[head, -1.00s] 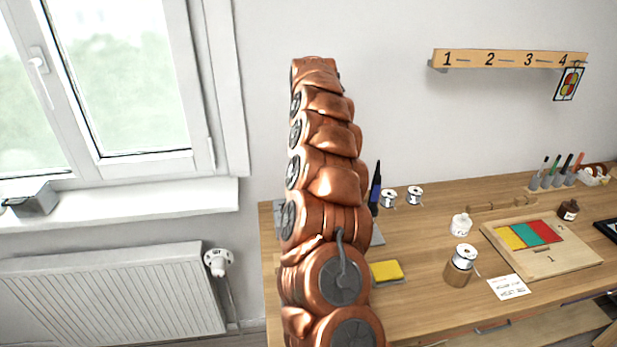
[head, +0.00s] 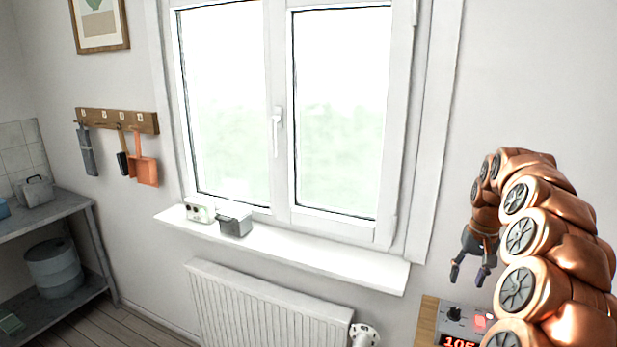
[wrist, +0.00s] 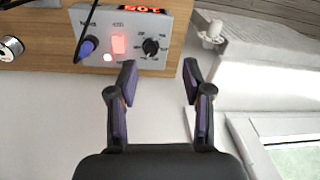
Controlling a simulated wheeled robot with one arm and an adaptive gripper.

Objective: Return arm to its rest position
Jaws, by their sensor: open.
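My arm, copper-coloured and segmented, rises at the right of the head view and curls over to the left. My gripper (head: 470,274) hangs at its end, fingers downward, in front of the white wall beside the window. Its fingers are apart with nothing between them. The wrist view shows the same open gripper (wrist: 157,85). Beyond its fingertips is a grey control box (wrist: 135,35) with a lit red display, a black knob and a red lit switch. The box also shows low in the head view (head: 466,318), below the gripper.
The box stands at the wooden bench's end (head: 428,318). To the left are a radiator (head: 270,305) with a white valve (head: 364,335) and a windowsill (head: 330,261) holding two small boxes. A grey shelf (head: 60,208) stands far left, near a hook rail (head: 117,120). A spool (wrist: 10,47) lies on the bench.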

